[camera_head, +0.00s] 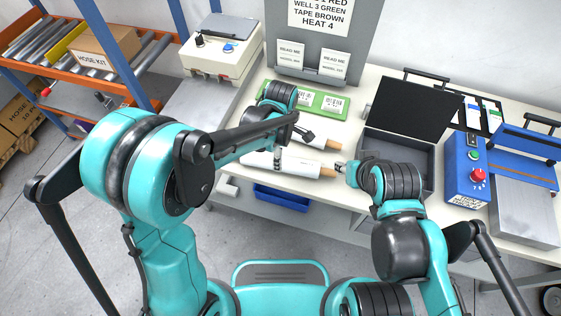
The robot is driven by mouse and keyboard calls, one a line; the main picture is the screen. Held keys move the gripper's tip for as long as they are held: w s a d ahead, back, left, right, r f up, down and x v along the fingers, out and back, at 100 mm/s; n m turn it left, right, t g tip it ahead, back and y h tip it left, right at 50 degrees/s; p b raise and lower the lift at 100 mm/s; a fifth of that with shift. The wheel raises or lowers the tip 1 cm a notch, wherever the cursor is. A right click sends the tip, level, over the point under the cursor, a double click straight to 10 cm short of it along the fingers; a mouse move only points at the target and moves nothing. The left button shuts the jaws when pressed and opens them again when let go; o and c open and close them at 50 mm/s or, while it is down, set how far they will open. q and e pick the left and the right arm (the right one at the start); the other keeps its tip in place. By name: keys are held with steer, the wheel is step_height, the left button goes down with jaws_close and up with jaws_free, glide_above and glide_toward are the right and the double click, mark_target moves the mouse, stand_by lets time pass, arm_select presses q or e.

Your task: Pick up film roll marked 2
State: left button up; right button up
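Two white film rolls with brown core ends lie on the pale bench: a rear one (318,141) and a front one (296,166). I cannot read a number on either. My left gripper (290,146) is over the rolls, its dark fingers spread near their left part, and the arm hides part of the rear roll. I cannot tell whether it touches either. My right gripper (342,166) is just right of the front roll's brown end. Its fingers are small and partly hidden by my wrist, so its opening is unclear.
A green tray (334,116) with labelled cards lies behind the rolls. An open grey case (408,147) stands right of them, then a blue control box (465,170). A blue bin (282,197) sits below the bench's front edge. A white-and-grey machine (222,60) stands back left.

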arm_select(q)
steer(key=f+b, duration=0.1)
steer(key=f, duration=0.2)
steer(key=f+b, duration=0.1)
steer(key=f, duration=0.2)
steer(key=shift+w+a+f+b, duration=0.1)
steer(key=shift+w+f+b, duration=0.1)
steer(key=shift+b, duration=0.2)
steer(key=shift+r, duration=0.15)
jaws_close()
steer(key=shift+a+r, duration=0.1)
steer(key=shift+r, duration=0.1)
